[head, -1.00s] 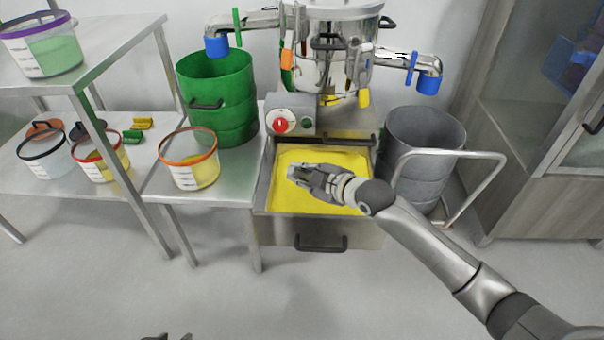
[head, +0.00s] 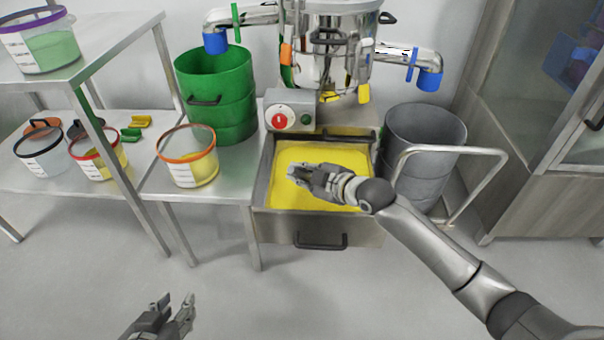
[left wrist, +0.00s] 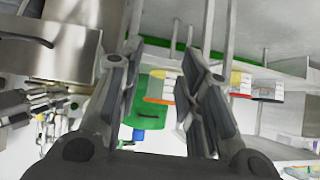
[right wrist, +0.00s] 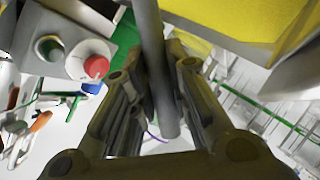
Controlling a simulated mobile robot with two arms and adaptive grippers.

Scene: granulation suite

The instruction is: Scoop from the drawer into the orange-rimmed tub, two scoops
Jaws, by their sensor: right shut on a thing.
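The open drawer (head: 263,195) is filled with yellow powder (head: 330,194). My right gripper (head: 295,171) is over the powder; in the right wrist view (right wrist: 150,105) it is shut on a grey rod-like handle (right wrist: 155,60). The handle's far end is not clear, so I cannot tell whether it carries powder. The orange-rimmed tub (head: 188,140) is clear, holds some yellow powder and stands on the small table left of the drawer. My left gripper (head: 178,304) is low at the bottom left, open and empty; its spread fingers also show in the left wrist view (left wrist: 165,85).
A green drum (head: 215,95) stands behind the tub, and a grey drum (head: 425,150) with a rail (head: 502,180) is right of the drawer. A red-rimmed tub (head: 98,160), a black-rimmed tub (head: 40,155) and a purple-rimmed tub (head: 45,50) are at the left. The front floor is clear.

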